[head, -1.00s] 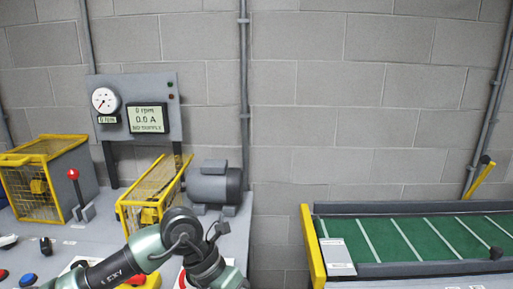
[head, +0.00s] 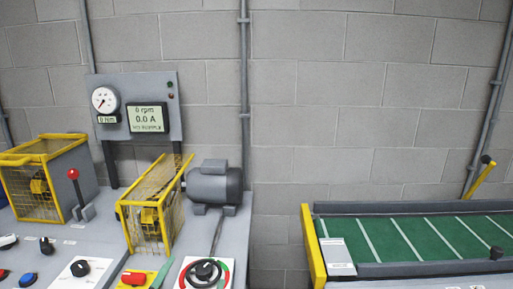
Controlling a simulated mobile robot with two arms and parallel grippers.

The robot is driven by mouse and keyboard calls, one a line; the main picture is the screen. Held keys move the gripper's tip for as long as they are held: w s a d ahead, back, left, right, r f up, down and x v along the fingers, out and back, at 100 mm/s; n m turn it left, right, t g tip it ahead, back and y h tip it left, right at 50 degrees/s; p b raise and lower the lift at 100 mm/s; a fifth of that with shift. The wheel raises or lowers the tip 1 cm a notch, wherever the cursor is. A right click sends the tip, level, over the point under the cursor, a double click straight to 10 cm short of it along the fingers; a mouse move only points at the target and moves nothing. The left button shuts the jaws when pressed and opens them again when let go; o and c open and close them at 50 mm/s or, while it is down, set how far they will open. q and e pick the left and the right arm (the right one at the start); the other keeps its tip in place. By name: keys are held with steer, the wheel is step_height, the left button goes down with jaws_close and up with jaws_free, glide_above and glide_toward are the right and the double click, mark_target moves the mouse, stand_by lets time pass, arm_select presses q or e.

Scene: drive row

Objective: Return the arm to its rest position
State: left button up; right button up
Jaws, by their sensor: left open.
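Neither of my grippers nor any part of my arms shows in the head view. The grey bench (head: 70,247) on the left is in full view where my arm was. On it, a black rotary knob (head: 205,271) sits on a plate with a red and green ring. A red switch (head: 134,278) on a yellow base is to its left, and another black knob (head: 80,268) on a white plate is further left.
A grey motor (head: 214,186) and yellow cage guards (head: 147,207) (head: 40,183) stand on the bench. A meter panel (head: 137,105) reads 0 rpm and 0.0 A. A red-topped lever (head: 76,192) stands up. A green conveyor (head: 420,237) is at right, past a gap.

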arm_select(q)
steer(key=s+a+f+n+g+y, duration=0.1)
steer(key=s+a+f+n+g, duration=0.15)
steer(key=s+f+g, duration=0.4)
steer(key=s+a+f+n+g+y, duration=0.1)
steer(key=s+a+f+y, duration=0.2)
steer(key=f, duration=0.6)
steer(key=s+a+f+n+g+h, duration=0.1)
steer(key=s+f+g, duration=0.25)
steer(key=s, duration=0.45)
steer(key=s+a+f+g+h, duration=0.1)
steer(key=s+f+g, duration=0.25)
steer(key=s, duration=0.45)
step_height(320, 180, down, 28)
steer(key=s, duration=0.3)
steer(key=s+a+f+g, duration=0.2)
steer(key=s+f, duration=1.2)
steer(key=s, duration=0.2)
steer(key=shift+a+f+p, duration=0.15)
steer(key=shift+a+p, duration=0.1)
steer(key=shift+p, duration=0.05)
steer(key=shift+w, duration=0.1)
